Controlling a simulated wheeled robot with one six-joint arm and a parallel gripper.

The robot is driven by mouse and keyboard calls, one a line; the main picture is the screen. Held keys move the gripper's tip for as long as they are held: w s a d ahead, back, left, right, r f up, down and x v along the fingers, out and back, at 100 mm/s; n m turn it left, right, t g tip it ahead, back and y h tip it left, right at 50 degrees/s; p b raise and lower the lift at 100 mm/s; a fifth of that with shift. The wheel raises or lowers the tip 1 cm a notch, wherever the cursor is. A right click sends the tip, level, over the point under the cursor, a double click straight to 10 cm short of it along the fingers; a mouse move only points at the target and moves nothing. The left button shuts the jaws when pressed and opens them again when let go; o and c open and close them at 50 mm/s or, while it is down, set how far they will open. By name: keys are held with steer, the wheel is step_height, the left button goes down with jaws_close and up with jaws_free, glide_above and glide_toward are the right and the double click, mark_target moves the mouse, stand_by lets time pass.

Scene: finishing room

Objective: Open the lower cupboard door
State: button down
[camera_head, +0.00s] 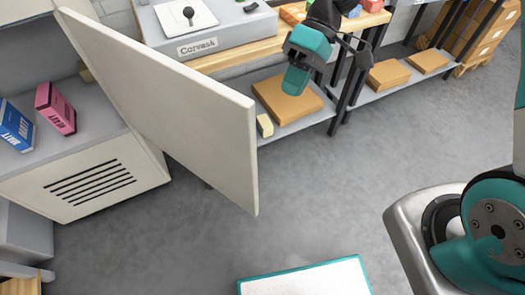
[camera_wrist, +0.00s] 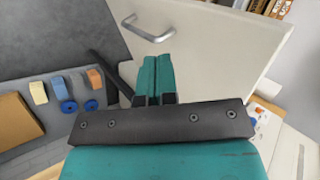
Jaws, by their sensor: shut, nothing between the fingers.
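The cream cupboard door (camera_head: 165,95) stands swung out from the cupboard, with its free edge toward the front. The open cupboard (camera_head: 95,120) shows its interior to the left. In the wrist view the door's flat face (camera_wrist: 215,50) carries a silver bar handle (camera_wrist: 151,30). In the head view the handle is hidden. My gripper (camera_head: 302,58) is in the air to the right of the door. In the wrist view its teal fingers (camera_wrist: 155,70) are together and empty, with the handle beyond their tips and nothing gripped.
A pink box (camera_head: 56,108) and a blue box (camera_head: 15,127) stand inside the cupboard. A teal-edged white panel (camera_head: 305,280) is at the front. Grey floor between is clear.

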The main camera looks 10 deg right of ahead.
steer(key=s+a+f+g, duration=0.1)
steer(key=s+a+f, duration=0.5)
steer(key=f, duration=0.5)
steer(key=shift+s+a+f+y+p, duration=0.2)
steer(key=shift+a+y+p, duration=0.2)
steer(key=shift+a, duration=0.3)
